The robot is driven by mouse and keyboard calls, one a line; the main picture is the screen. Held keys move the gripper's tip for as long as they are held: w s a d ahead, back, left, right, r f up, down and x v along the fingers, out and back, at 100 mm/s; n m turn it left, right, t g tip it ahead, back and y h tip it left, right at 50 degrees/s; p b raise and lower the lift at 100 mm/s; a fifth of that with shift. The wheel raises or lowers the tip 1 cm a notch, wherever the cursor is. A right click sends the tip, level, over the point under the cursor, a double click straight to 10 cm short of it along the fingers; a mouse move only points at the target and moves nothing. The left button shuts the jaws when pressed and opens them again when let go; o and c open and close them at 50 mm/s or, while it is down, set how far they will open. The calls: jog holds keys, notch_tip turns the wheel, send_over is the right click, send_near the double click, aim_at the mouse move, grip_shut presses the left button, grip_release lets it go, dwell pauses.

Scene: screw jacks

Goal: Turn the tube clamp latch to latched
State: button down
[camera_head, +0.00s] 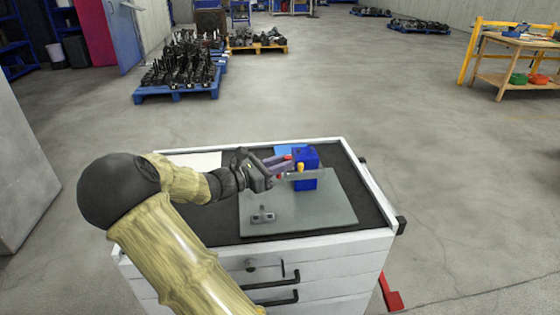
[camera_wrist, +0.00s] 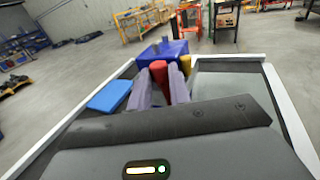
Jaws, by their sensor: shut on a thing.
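A blue block (camera_head: 312,156), which looks like the tube clamp body, stands at the back of a grey plate on the cart. It also shows in the wrist view (camera_wrist: 166,50). My gripper (camera_head: 283,163), with purple fingers, reaches it from the left. In the wrist view, my gripper (camera_wrist: 160,80) is shut on a red handle (camera_wrist: 158,70), seemingly the latch, right in front of the block. A yellow piece (camera_wrist: 186,61) sits just right of the fingers; it also shows in the head view (camera_head: 300,167). The fingers partly hide the handle, and its exact angle is unclear.
The grey plate (camera_head: 325,211) carries a small metal bracket (camera_head: 263,217) near its front. A flat blue item (camera_wrist: 108,95) lies left of my fingers on the dark top. The white cart (camera_head: 320,253) has raised rims. Pallets and a workbench stand far off.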

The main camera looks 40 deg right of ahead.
jog(key=c, duration=1.3)
grip_release()
jog(key=shift+a, duration=0.1)
jog(key=w+a+p, duration=0.1)
jog(key=w+a, duration=0.1)
jog(key=a, duration=1.5)
jog(key=shift+w+p, duration=0.35)
jog(key=shift+p, duration=0.05)
